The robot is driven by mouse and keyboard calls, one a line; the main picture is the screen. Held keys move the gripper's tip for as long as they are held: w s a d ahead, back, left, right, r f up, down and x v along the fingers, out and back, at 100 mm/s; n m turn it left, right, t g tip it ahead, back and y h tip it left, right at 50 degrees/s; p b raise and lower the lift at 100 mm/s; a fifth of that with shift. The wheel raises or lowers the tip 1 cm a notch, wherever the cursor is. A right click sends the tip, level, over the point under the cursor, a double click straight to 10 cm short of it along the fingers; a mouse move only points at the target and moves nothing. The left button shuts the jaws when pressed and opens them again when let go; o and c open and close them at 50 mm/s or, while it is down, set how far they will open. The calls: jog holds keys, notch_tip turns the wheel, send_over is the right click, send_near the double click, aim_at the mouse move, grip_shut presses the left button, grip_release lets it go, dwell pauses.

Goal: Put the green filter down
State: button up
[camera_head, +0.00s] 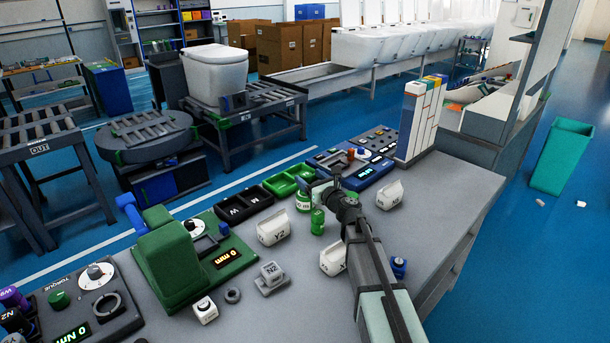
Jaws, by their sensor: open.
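A small green cylinder (317,222), which looks like the green filter, stands on the grey table (440,200) near the middle. My gripper (318,192) is just above and behind it in the picture, open. I cannot tell whether the fingers touch the cylinder. A white and green piece (303,203) stands just to the left of my gripper and is partly covered. A green two-part tray (287,180) lies behind my gripper, its right end partly hidden by the gripper.
White bins lie around: Y2 (273,228), one under my arm (332,262), one at right (390,195). A black tray (244,204) sits left of the green one. A tall green device (168,258) stands at left.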

jog(key=v, duration=0.7)
jog(key=shift+s, duration=0.1)
dwell(2.3)
